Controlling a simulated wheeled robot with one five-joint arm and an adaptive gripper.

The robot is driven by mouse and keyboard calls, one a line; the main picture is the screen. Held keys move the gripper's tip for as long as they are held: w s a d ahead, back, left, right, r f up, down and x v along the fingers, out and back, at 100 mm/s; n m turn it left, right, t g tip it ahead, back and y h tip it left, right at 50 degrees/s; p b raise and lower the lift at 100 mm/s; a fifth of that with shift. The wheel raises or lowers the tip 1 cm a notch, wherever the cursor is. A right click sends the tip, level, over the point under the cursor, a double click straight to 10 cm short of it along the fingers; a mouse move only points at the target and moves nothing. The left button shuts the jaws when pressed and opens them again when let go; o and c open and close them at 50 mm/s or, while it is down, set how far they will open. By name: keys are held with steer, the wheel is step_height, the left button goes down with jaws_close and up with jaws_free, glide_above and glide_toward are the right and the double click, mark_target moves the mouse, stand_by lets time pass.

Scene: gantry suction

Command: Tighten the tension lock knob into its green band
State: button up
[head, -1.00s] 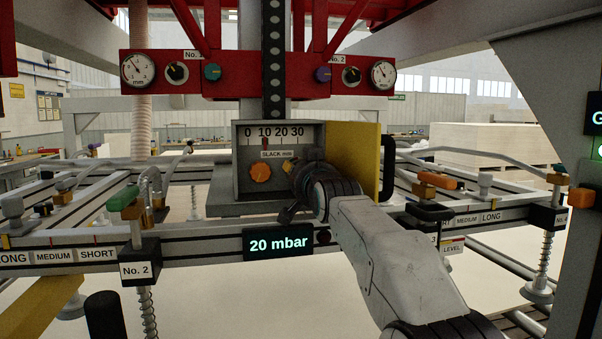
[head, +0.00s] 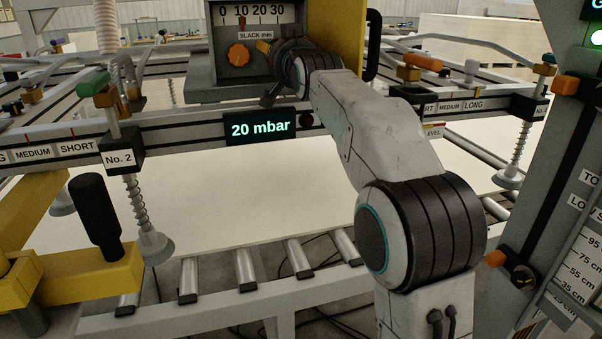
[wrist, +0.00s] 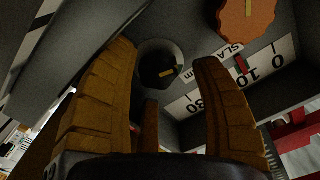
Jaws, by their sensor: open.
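The dark round knob (wrist: 158,66), which I take for the tension lock knob, sits on the grey box's panel in the wrist view. I cannot tell whether the mark lies within the green. My gripper (wrist: 167,62) is open, its two brown fingers reaching toward the panel on either side of the knob, with no clear contact. In the head view my gripper (head: 272,62) is at the box's right part and hides the knob.
An orange knob (head: 238,54) sits left of my gripper, under the slack scale (head: 262,13), whose red pointer is near 10. A yellow door (head: 338,30) stands open at the box's right. The display (head: 260,126) below reads 20 mbar.

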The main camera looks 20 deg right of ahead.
steer(key=n+p, duration=0.3)
steer(key=shift+r, duration=0.15)
steer(key=n+p, duration=0.2)
steer(key=p, duration=0.2)
steer(key=shift+d+n+p, duration=0.1)
steer(key=shift+n+p, duration=0.25)
steer(key=shift+n, duration=0.05)
